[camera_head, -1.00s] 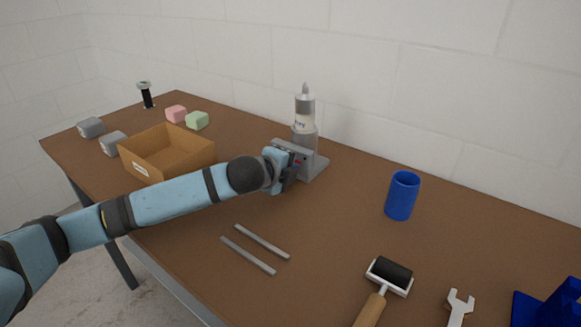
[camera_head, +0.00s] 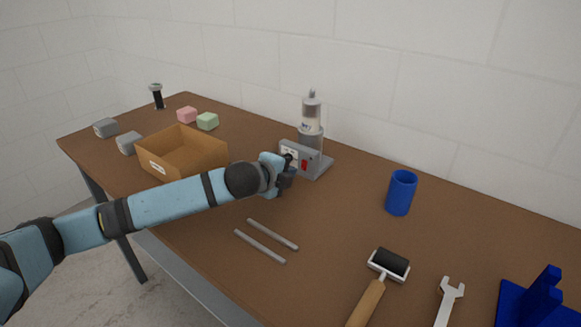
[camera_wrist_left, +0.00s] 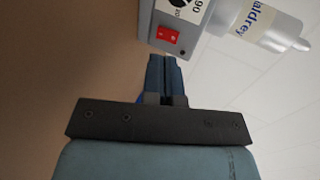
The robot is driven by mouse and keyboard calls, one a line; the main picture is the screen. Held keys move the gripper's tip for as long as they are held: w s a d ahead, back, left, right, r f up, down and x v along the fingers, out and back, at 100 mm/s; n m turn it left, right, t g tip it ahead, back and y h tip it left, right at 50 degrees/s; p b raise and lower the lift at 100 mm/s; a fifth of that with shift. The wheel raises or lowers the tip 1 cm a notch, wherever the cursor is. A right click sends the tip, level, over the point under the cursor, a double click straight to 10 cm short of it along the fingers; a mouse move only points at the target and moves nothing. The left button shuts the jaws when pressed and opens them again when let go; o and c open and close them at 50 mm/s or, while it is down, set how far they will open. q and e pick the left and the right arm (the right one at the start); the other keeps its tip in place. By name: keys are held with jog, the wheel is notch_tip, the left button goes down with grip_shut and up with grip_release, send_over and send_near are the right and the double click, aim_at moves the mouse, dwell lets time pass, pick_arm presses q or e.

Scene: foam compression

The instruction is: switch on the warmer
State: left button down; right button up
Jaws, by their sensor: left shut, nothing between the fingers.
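My left gripper (camera_head: 288,178) is in front of the warmer, just left of and below the switch. Its fingers are shut and empty, and in the left wrist view (camera_wrist_left: 163,62) their tips point at the box just under the switch. I cannot tell if they touch it. My right gripper is not in view.
A blue cup (camera_head: 401,192), roller (camera_head: 389,264), wrench (camera_head: 449,298) and blue stand (camera_head: 533,303) are at the right. Two grey rods (camera_head: 260,247) lie in front. Foam blocks (camera_head: 207,121) are at the back left.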

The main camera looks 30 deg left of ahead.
pick_arm(q)
jog(key=v, duration=0.9)
jog(key=shift+p, duration=0.3)
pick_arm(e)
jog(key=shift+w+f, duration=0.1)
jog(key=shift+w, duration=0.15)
pick_arm(q)
jog(key=shift+a, duration=0.1)
